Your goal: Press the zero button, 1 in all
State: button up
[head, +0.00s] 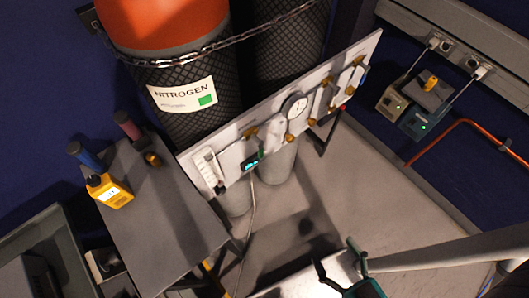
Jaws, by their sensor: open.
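No button marked zero can be made out at this size. A yellow handheld meter (110,191) with a pale screen lies on the grey table at the left. A small dark display with teal digits (251,163) sits on the lower left of the tilted grey panel (228,150). Either could carry small buttons, but I cannot tell. My gripper (335,255) is at the bottom, right of centre, with its dark fingers spread apart and nothing between them. It is well apart from the meter and the panel in the picture.
Chained gas cylinders stand behind the panel, one labelled nitrogen (181,95). The panel bears a round gauge (295,106) and brass fittings. The grey table (165,215) also holds blue and dark red handled items. Two small boxes with cables and an orange pipe (470,122) are at right.

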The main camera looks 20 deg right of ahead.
grip_shut()
dwell(1.3)
